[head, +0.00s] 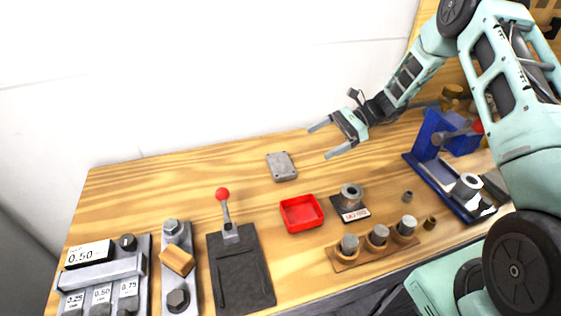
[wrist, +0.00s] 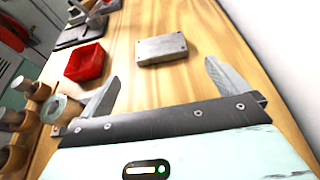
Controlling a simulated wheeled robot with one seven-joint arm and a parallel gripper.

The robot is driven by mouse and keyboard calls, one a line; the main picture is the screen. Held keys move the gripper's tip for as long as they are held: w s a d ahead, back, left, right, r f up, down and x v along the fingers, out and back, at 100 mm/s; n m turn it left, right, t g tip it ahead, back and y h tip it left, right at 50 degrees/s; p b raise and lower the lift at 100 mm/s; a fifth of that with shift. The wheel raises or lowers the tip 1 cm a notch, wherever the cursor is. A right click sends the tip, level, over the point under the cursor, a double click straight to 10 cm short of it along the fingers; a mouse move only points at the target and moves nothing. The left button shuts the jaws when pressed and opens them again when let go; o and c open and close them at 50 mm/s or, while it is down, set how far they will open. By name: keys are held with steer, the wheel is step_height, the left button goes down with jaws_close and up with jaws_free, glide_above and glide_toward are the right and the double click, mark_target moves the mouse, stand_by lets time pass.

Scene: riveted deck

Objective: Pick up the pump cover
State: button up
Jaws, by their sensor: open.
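The pump cover looks to be the flat grey rectangular plate (head: 282,166) with small holes at its corners, lying on the wooden bench behind the red tray. It also shows in the wrist view (wrist: 161,49), ahead of the fingers and roughly between their lines. My gripper (head: 332,139) is open and empty, above the bench to the right of the plate and apart from it. Both fingers of my gripper (wrist: 158,88) show in the wrist view with clear space between them. Nothing hides the plate.
A red tray (head: 302,225) sits in front of the plate. A grey ring part (head: 351,196) stands on a dark labelled base. A wooden rack (head: 374,257) holds metal cylinders. A black lever plate (head: 240,270) is at left, a blue vise (head: 432,135) at right. Bare wood surrounds the plate.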

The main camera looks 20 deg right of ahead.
steer(key=p, duration=0.2)
glide_toward(281, 163)
steer(key=x, duration=0.4)
steer(key=shift+a+r, duration=0.15)
steer(key=shift+f+p+x, duration=0.2)
steer(key=shift+p+x, duration=0.7)
steer(key=shift+x, duration=1.25)
steer(key=c, duration=0.9)
